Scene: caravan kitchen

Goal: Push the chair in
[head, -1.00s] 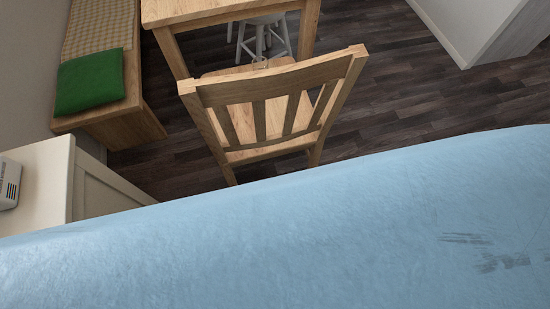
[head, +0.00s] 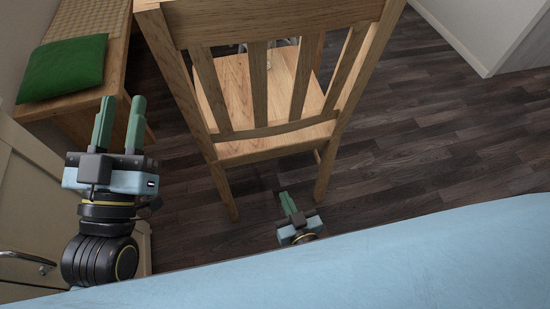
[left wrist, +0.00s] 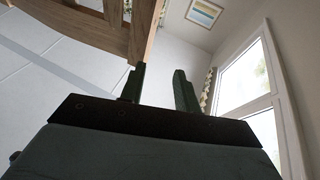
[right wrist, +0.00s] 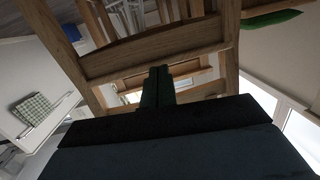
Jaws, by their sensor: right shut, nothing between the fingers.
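The wooden chair (head: 270,130) stands upright in the middle of the head view, its slatted back towards me and its top rail at the picture's upper edge. My left gripper (head: 119,122) is open and empty to the left of the chair, apart from it. It also shows in the left wrist view (left wrist: 159,88), with wooden parts above it. My right gripper (head: 289,205) is shut and empty, low near the chair's rear legs. In the right wrist view its closed fingers (right wrist: 158,86) point towards wooden bars of the chair (right wrist: 155,52); I cannot tell whether they touch.
A wooden bench (head: 90,95) with a green cushion (head: 63,68) stands at the left. A pale cabinet (head: 25,215) with a metal handle is close to my left arm. Dark plank floor (head: 440,140) is clear to the right, up to a white wall.

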